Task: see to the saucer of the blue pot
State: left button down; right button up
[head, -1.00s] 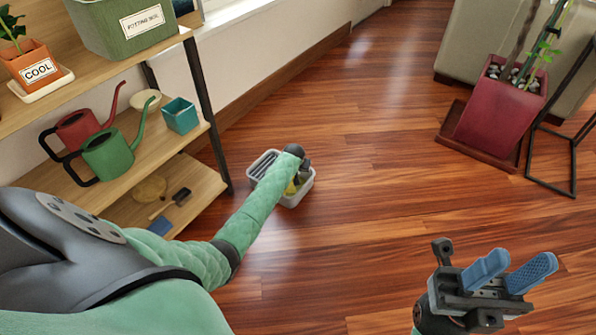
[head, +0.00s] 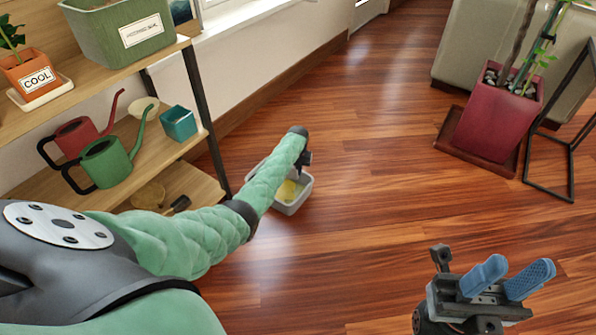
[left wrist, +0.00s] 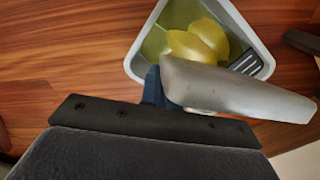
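A small teal-blue square pot (head: 179,123) stands on the middle shelf. A cream round dish (head: 141,110) lies beside it, behind the green can's spout; I cannot tell whether it is the pot's saucer. My left gripper is mostly hidden behind its forearm in the head view, over the grey bin (head: 292,198). In the left wrist view a blue finger of my left gripper (left wrist: 153,88) shows beside a smooth grey piece (left wrist: 235,90) above the bin; whether this piece is gripped is unclear. My right gripper (head: 507,278) is open and empty over the floor.
Yellow things (left wrist: 197,42) and a dark ribbed item (left wrist: 246,62) lie in the bin. Red (head: 76,138) and green (head: 106,162) watering cans share the shelf. A red planter (head: 495,125) and a black stand (head: 553,165) are at right. The middle floor is clear.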

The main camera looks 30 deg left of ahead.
dwell(0.3)
